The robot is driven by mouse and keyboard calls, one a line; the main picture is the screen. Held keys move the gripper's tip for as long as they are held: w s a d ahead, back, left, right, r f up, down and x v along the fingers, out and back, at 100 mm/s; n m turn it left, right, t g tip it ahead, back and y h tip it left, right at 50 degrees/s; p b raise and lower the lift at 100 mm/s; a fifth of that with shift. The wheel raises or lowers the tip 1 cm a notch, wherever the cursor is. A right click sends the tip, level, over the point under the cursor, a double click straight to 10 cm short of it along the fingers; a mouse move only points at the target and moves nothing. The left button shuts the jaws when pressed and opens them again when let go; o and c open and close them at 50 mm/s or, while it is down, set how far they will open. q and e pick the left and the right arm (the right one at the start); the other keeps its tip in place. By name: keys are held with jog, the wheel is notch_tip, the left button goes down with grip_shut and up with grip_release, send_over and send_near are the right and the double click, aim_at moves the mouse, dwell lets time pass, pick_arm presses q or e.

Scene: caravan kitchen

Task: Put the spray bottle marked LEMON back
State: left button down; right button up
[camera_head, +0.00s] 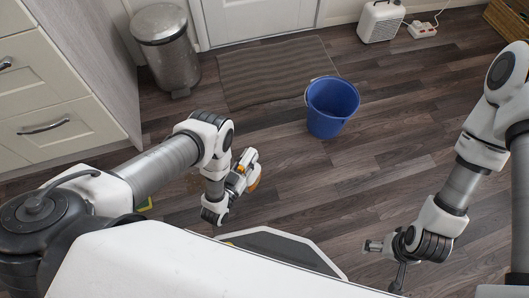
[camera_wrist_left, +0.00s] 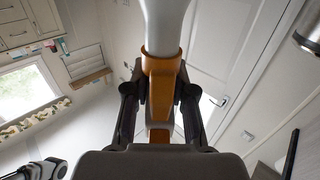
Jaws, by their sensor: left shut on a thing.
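My left gripper (camera_head: 247,172) is raised above the floor left of the blue bucket. It is shut on an orange and pale grey thing (camera_head: 254,180). In the left wrist view this orange thing (camera_wrist_left: 161,85) stands between the two dark fingers (camera_wrist_left: 160,100), with a pale, rounded tube or neck above its orange collar. No LEMON marking can be read, so I cannot tell whether it is the spray bottle. My right gripper (camera_head: 385,262) is at the lower right, small and partly turned away. I cannot tell its opening.
A blue bucket (camera_head: 332,108) stands on the wood floor near a brown mat (camera_head: 278,72). A metal bin (camera_head: 166,47) and drawers (camera_head: 48,105) are at left. A white heater (camera_head: 380,20) is at the back. Open floor (camera_head: 330,190) lies between my arms.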

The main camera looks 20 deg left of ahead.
pick_arm(q)
jog(key=shift+s+f, duration=0.1)
jog(key=shift+w+f+b, duration=0.2)
jog(key=shift+w+b, duration=0.3)
jog(key=shift+b, duration=0.15)
jog(key=shift+w+f+b, duration=0.2)
jog(key=shift+w+b, duration=0.25)
jog(key=shift+b, duration=0.15)
jog(key=w+f+b, duration=0.4)
jog(key=w+b, duration=0.3)
jog(key=w, duration=0.7)
jog(key=shift+d, duration=0.3)
jog(key=shift+f, duration=0.25)
jog(key=c, duration=1)
grip_release()
jog(key=shift+s, duration=0.1)
jog(key=shift+o, duration=0.2)
